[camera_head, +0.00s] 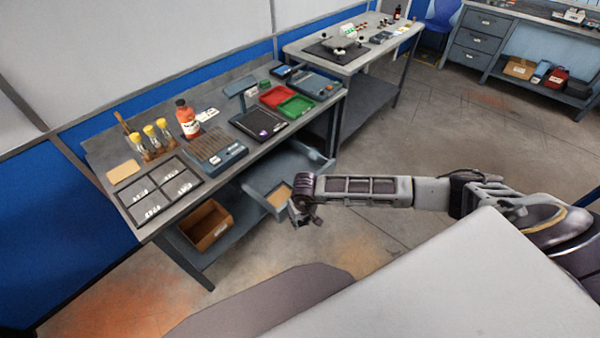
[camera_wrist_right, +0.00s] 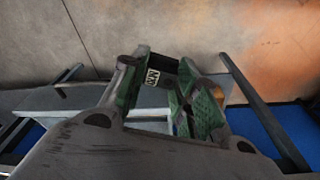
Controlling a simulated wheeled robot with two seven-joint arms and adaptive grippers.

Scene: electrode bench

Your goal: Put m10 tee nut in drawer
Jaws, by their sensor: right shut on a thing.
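My right gripper (camera_head: 301,213) hangs in front of the bench, beside the open drawer (camera_head: 261,198) under the bench top. In the right wrist view its fingers (camera_wrist_right: 158,78) are shut on a small dark piece with a white label, the m10 tee nut (camera_wrist_right: 153,76). The label's letters are turned and only partly readable. The nut is not clear in the head view. The gripper is close to the drawer's front; whether it is over the drawer cannot be told. My left gripper is not in view.
The bench top (camera_head: 226,170) holds a divided tray (camera_head: 127,187), vials, an orange bottle (camera_head: 187,119), a grey slotted device (camera_head: 217,148), and red (camera_head: 272,97) and green (camera_head: 294,106) trays. A brown bin (camera_head: 207,226) sits on the lower shelf. Floor (camera_head: 370,240) is clear in front.

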